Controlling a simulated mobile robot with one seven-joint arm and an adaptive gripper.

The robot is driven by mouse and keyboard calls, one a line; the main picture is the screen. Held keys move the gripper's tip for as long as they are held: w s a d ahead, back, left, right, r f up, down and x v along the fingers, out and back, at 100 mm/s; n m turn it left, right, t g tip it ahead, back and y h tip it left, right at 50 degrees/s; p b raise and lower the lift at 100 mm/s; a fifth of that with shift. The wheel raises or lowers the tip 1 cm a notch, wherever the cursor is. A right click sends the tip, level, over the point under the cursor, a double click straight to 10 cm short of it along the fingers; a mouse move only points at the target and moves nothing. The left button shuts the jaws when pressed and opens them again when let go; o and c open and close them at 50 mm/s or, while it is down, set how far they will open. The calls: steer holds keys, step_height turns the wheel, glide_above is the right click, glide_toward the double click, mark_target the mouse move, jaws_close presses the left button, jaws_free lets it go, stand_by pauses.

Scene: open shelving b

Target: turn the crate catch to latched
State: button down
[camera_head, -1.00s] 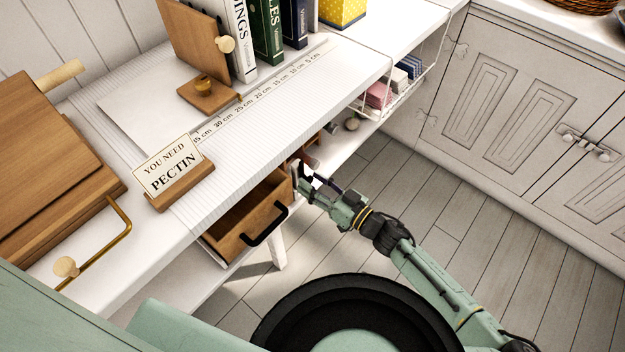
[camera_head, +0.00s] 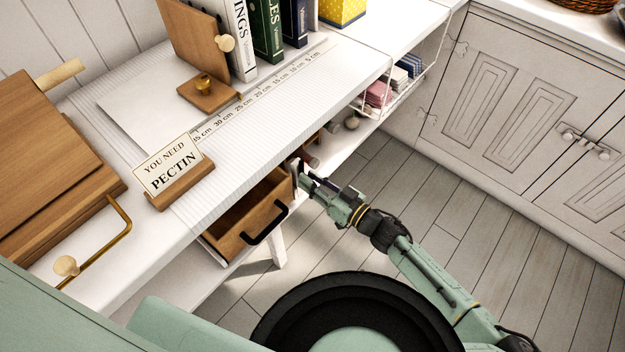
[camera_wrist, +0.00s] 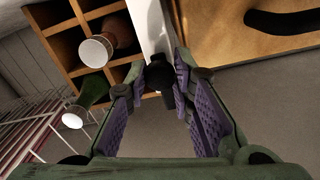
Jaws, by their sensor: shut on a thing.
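In the wrist view a small black knob with a short stem, which appears to be the crate catch (camera_wrist: 158,74), stands in front of a white upright. My gripper (camera_wrist: 160,80) has its purple-padded fingers on either side of it, closed onto it at the tips. The catch's turned position is hard to read from here. In the head view my gripper (camera_head: 300,178) is under the front edge of the white counter, just right of the open drawer, and hides the catch.
A wooden crate with square compartments (camera_wrist: 64,48) holds bottles, left of my gripper in the wrist view. The open wooden drawer (camera_head: 253,217) with a black handle (camera_head: 264,224) juts out beside my gripper. A wire basket (camera_head: 385,104) hangs to the right. The floor in front is clear.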

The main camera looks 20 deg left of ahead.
stand_by(0.4)
steer(key=shift+s+n, duration=0.1)
steer(key=shift+n, duration=8.9)
steer(key=c, duration=1.4)
jaws_free()
